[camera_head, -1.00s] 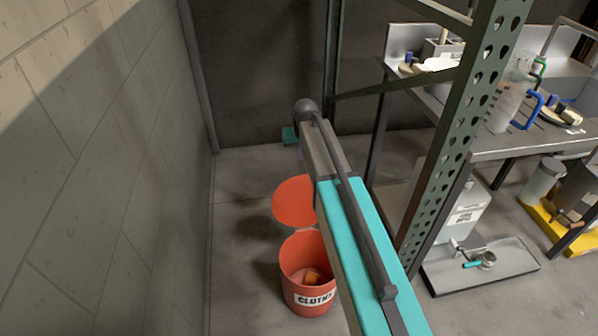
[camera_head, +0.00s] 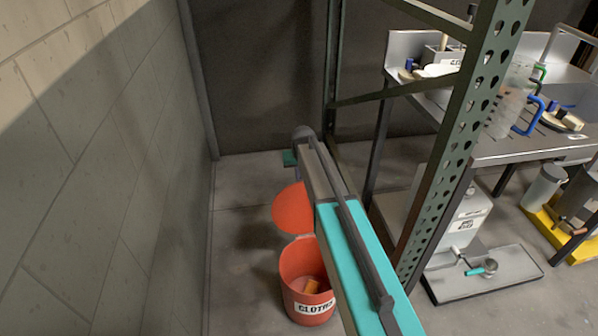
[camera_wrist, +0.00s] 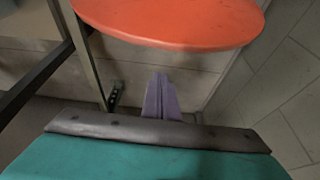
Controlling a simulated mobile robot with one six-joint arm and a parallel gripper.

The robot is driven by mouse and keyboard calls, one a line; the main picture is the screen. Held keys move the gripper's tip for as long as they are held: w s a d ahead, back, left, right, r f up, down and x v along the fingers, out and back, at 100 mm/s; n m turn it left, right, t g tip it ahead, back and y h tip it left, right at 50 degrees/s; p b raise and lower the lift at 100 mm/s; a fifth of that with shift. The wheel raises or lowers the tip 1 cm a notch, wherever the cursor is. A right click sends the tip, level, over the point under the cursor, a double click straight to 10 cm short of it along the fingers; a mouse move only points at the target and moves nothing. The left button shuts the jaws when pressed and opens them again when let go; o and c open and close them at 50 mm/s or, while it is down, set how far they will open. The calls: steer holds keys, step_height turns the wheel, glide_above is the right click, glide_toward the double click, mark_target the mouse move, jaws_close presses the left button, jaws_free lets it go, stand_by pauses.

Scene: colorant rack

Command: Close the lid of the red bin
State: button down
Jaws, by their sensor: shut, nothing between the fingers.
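The red bin (camera_head: 303,286) stands on the floor below the left wall, with a CLOTHS label on its front. Its round red lid (camera_head: 292,209) is open, tipped up behind the bin's far rim. A small orange thing lies inside the bin. In the wrist view the lid (camera_wrist: 175,22) fills the top, and the bin is out of view. My gripper (camera_wrist: 160,88) shows there as purple fingers, closed together and empty, below the lid in the picture and apart from it.
A green perforated rack post (camera_head: 462,130) stands close to the right of my arm. Beyond it are a metal bench (camera_head: 520,148) with jugs and a low tray (camera_head: 490,275) on the floor. A block wall (camera_head: 100,170) bounds the left. Floor left of the bin is clear.

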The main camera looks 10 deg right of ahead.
steer(key=shift+s, duration=2.05)
steer(key=shift+s+a, duration=0.15)
steer(key=shift+a, duration=0.05)
